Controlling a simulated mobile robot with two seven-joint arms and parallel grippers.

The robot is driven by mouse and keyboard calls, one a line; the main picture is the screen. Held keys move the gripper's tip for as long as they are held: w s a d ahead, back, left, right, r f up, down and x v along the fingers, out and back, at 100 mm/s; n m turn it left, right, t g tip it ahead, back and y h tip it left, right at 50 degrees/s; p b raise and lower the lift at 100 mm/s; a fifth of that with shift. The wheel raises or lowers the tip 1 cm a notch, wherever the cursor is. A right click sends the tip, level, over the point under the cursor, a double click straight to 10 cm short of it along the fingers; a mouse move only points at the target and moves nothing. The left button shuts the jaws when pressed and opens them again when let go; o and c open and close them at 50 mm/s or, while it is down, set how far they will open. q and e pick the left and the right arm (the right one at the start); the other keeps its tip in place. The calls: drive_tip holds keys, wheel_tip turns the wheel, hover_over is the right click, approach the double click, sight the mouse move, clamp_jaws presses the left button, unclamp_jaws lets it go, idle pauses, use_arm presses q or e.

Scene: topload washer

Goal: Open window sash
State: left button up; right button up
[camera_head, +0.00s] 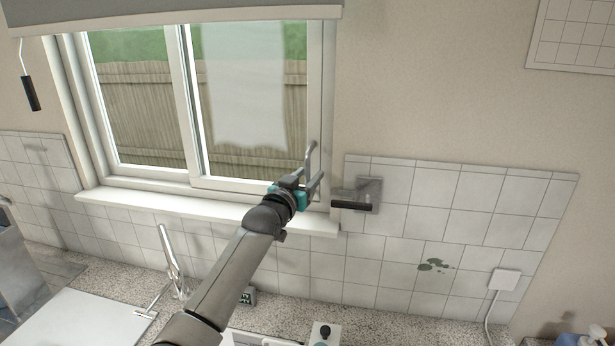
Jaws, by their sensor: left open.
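The window has a white frame with a left sash (181,100) and a right sash (316,75). Both look closed, with glass showing a fence and grass behind. My left gripper (315,168) is open, in front of the lower right corner of the right sash and above the sill. Its grey fingers overlap the frame there, and I cannot tell whether they touch it. No sash handle can be told apart from the fingers. My right gripper is out of view.
A white sill (125,203) runs below the window. A wall plate with a black lever (352,206) sits just right of my gripper. A blind (180,12) hangs above.

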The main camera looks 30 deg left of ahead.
use_arm(q)
drive_tip(key=shift+c, duration=0.2)
clamp_jaws()
idle(1.1)
